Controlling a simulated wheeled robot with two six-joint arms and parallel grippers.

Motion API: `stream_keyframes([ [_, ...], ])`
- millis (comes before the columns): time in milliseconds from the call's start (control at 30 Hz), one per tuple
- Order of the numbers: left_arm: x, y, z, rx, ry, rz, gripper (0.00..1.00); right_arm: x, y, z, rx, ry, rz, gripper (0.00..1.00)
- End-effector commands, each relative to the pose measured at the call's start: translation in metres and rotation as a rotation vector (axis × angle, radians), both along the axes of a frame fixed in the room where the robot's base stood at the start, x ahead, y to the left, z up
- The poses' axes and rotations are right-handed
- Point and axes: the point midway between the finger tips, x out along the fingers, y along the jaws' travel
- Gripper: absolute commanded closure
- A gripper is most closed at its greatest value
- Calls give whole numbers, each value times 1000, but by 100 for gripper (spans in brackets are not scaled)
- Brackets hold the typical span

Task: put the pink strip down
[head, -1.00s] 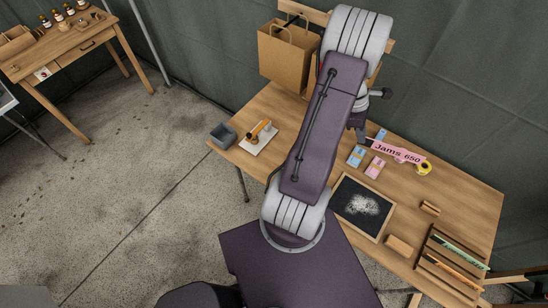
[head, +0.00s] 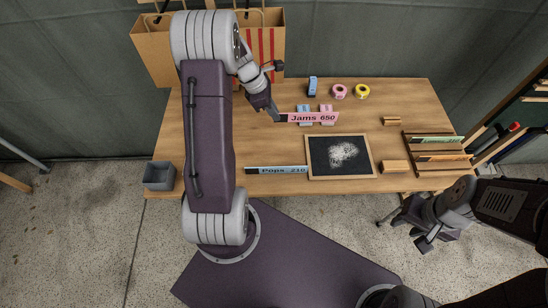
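The pink strip (head: 315,118) reads "Jams 650" and has a black end at its left. My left gripper (head: 275,114) is shut on that black end. The strip extends to the right over the table, in front of a blue card (head: 304,108) and a pink card (head: 326,107), partly covering them. I cannot tell how high above the table it is. My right gripper (head: 425,241) hangs empty over the floor in front of the table's right part; its fingers are too unclear to judge.
A blue "Pops 210" strip (head: 268,170) and a chalkboard (head: 318,156) lie at the table's front. Pink tape (head: 339,91), yellow tape (head: 362,91) and a blue object (head: 313,86) stand behind. A wooden rack (head: 412,157) holds strips at the right. Bare wood (head: 390,97) lies at the back right.

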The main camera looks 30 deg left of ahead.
Motion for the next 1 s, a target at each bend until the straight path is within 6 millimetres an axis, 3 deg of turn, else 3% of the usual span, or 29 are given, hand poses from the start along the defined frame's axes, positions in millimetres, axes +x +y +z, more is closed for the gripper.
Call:
stream_keyframes([
  [67,-6,4,-4,-1,2,4,100,0,0,-1,0,0,0,64],
  [400,-86,39,-57,-2,3,8,100,0,0,-16,0,0,0,64],
  [500,-101,46,-66,-1,1,7,100,0,0,-18,0,0,0,64],
  [767,-108,49,-74,-1,1,1,100,0,0,-20,0,0,0,64],
  [1000,-107,49,-110,-2,3,2,100,0,0,-30,0,0,0,64],
])
